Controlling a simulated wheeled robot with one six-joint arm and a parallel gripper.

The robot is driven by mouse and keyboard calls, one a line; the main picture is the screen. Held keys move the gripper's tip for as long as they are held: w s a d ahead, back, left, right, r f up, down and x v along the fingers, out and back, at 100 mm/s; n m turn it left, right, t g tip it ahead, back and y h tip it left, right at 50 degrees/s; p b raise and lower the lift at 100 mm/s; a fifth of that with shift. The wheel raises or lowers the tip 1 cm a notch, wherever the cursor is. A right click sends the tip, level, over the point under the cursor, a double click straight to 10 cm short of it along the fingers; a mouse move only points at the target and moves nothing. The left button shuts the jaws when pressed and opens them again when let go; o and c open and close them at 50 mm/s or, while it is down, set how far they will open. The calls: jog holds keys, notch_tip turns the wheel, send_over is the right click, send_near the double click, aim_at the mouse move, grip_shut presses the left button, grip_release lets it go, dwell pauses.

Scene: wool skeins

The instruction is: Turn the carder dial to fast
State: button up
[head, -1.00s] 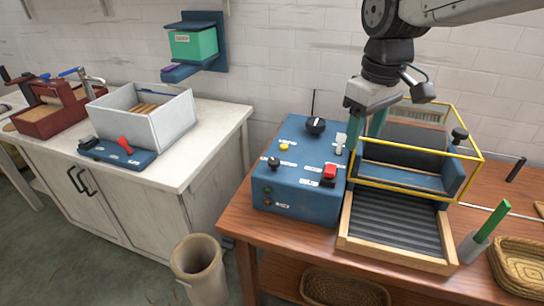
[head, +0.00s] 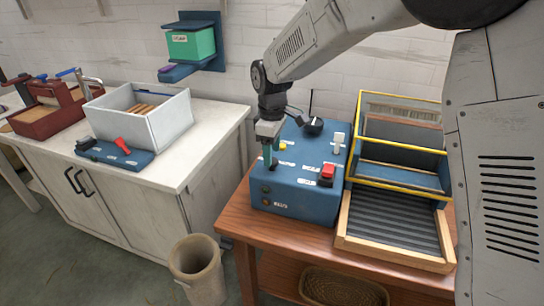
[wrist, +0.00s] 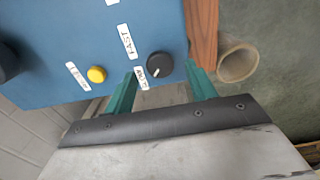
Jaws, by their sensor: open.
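The carder's blue control box (head: 300,190) stands on the wooden table. Its black dial (wrist: 159,65) shows in the wrist view, with a pale pointer mark on the side toward the partly hidden label (wrist: 142,78), which seems to read SLOW. The FAST label (wrist: 128,42) lies up and left of the dial. My gripper (wrist: 162,72) is open, its teal fingers on either side of the dial with gaps; I cannot tell whether they reach down around it. In the head view my gripper (head: 270,155) is over the box's left part and mostly hides the dial.
A yellow button (wrist: 96,74) is near the dial. A red switch (head: 327,171), a white lever (head: 338,143) and a black knob (head: 313,126) are also on the box. The carder's yellow guard frame (head: 402,187) stands to the right. A bin (head: 195,265) is on the floor.

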jog(key=shift+f, duration=1.2)
jog(key=c, duration=1)
